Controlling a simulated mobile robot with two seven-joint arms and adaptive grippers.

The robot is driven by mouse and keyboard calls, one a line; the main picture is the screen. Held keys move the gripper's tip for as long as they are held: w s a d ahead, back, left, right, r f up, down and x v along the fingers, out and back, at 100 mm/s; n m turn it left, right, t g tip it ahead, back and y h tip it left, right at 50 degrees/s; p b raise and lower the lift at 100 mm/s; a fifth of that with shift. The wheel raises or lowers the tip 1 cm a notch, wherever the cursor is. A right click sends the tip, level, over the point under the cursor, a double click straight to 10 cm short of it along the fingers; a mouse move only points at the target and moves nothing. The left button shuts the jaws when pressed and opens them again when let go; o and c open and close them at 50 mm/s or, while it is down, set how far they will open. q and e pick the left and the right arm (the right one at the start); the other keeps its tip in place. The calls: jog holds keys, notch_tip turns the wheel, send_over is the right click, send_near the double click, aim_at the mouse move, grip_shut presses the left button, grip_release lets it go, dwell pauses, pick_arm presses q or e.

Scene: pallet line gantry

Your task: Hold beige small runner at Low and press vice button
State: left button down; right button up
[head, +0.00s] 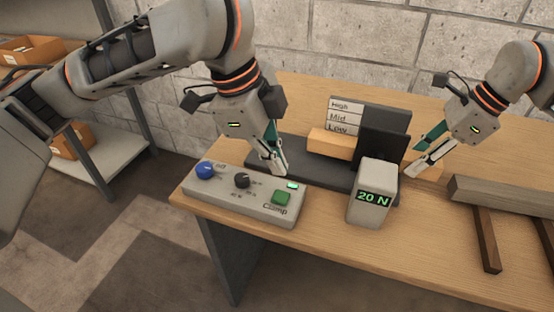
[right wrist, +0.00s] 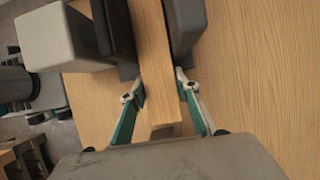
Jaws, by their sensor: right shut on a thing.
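The beige runner (head: 330,144) lies lengthwise in the dark vice (head: 384,148), level with the Low line of the High/Mid/Low board (head: 343,115). My right gripper (head: 413,168) is shut on the runner's right end; in the right wrist view the runner (right wrist: 158,70) passes between its fingers (right wrist: 158,88). My left gripper (head: 279,170) points down, its fingers together and empty, above the back edge of the control box (head: 245,205). The green Clamp button (head: 281,198) is just in front of its fingertips, apart from them as far as I can tell.
The control box also carries a blue knob (head: 205,170), a black knob (head: 242,180) and a lit green indicator (head: 292,185). A grey-brown bar on legs (head: 500,196) stands at the right. Shelves with boxes (head: 72,140) are at the left.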

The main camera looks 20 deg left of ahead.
jog(key=shift+s+a+f, duration=0.1)
jog(key=shift+s+a, duration=0.05)
jog(key=shift+s, duration=0.1)
jog(key=o, duration=1.4)
jog(key=shift+c, duration=0.2)
pick_arm(q)
jog(key=shift+s, duration=0.1)
pick_arm(e)
jog(key=shift+w, duration=0.1)
